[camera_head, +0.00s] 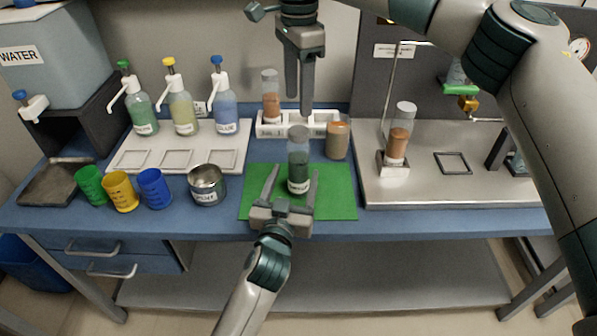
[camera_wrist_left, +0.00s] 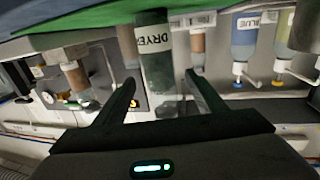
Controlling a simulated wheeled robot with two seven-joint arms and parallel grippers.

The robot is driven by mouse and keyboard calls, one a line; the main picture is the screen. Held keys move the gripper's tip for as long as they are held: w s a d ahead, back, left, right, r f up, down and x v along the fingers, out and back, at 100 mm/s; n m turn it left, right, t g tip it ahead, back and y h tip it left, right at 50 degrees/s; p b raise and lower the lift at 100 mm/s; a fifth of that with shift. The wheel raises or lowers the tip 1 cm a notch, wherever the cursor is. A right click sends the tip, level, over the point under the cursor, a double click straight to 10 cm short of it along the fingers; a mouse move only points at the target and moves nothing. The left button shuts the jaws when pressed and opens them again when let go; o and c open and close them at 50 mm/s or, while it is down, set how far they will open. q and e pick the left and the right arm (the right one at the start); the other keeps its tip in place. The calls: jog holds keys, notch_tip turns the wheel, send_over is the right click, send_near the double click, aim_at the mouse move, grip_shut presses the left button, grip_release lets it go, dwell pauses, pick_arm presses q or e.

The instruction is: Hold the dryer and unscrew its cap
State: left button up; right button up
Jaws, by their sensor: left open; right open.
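The dryer (camera_head: 299,172) is a clear cylinder with dark green contents, upright on the green mat (camera_head: 338,204). Its grey cap (camera_head: 298,133) is on top. My left gripper (camera_head: 294,175) is open, low over the mat, with one finger on each side of the dryer and gaps showing. In the left wrist view the dryer (camera_wrist_left: 155,65), with its label, appears upside down between the two fingers (camera_wrist_left: 162,80). My right gripper (camera_head: 306,105) is open above and slightly behind the cap, pointing down and empty. Its fingers overlap in this view.
A white rack (camera_head: 268,130) behind the mat holds a brown-filled cylinder (camera_head: 271,97). A brown jar (camera_head: 337,141) stands right of the dryer. A metal cup (camera_head: 207,184) is left of the mat. Another brown-filled cylinder (camera_head: 401,133) stands on the metal plate (camera_head: 440,190) at right.

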pick_arm(q)
jog(key=w, duration=0.3)
jog(key=w+d, duration=0.1)
jog(key=w, duration=0.4)
jog(key=shift+w+d, duration=0.4)
grip_shut()
pick_arm(e)
jog(key=shift+m, duration=0.3)
